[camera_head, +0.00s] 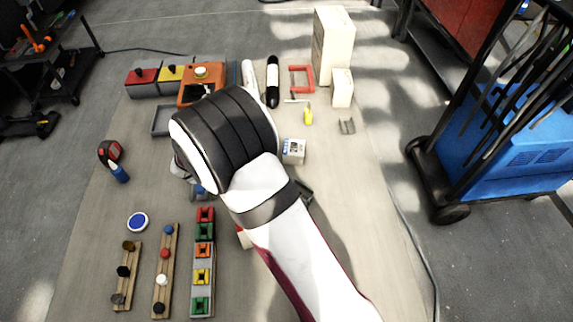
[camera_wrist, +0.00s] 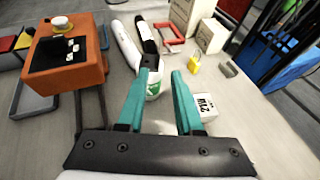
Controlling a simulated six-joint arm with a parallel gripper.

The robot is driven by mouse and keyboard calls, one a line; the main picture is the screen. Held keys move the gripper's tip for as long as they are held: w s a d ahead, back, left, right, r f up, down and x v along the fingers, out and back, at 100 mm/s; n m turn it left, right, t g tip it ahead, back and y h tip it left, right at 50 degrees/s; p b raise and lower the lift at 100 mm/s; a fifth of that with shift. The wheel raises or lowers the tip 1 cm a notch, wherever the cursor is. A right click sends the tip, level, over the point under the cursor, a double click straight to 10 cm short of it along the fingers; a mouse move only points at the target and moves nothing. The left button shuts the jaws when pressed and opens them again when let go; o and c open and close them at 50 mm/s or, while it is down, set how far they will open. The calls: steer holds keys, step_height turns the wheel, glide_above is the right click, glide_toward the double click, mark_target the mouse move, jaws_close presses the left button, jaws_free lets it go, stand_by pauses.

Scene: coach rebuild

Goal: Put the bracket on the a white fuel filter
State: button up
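A small grey U-shaped piece, which looks like the bracket (camera_head: 347,127), lies on the right of the work surface; it also shows at the upper right in the wrist view (camera_wrist: 229,70). A long white cylinder, which looks like the white fuel filter (camera_head: 249,72), lies at the back middle, partly behind my arm. In the wrist view its white body (camera_wrist: 126,45) runs toward my left finger; a white, green-marked end shows between the fingers. My gripper (camera_wrist: 164,70) has its teal fingers apart, with nothing visibly held. The fingers are hidden in the head view.
A red frame (camera_head: 301,78), yellow piece (camera_head: 308,116) and white boxes (camera_head: 332,45) are nearby. A small white box (camera_head: 293,151) stands beside my wrist. An orange unit (camera_head: 204,80) is left. Clear surface lies at right.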

steer(key=s+d+r+m+g+h, duration=0.2)
steer(key=s+d+r+m+g, duration=0.15)
steer(key=s+d+m, duration=0.45)
steer(key=s+d+r+m+g+h, duration=0.2)
steer(key=s+d+r+m+g, duration=0.15)
steer(key=s+d+m, duration=0.55)
steer(key=s+d+m+g+y, duration=0.2)
steer(key=s+m+g+y, duration=0.35)
steer(key=s+m, duration=0.8)
steer(key=s+a+m+y, duration=0.5)
steer(key=s+a+m, duration=0.1)
steer(key=s+a, duration=0.1)
steer(key=shift+s+a+f, duration=0.25)
steer(key=shift+s+f, duration=0.15)
steer(key=shift+s, duration=0.4)
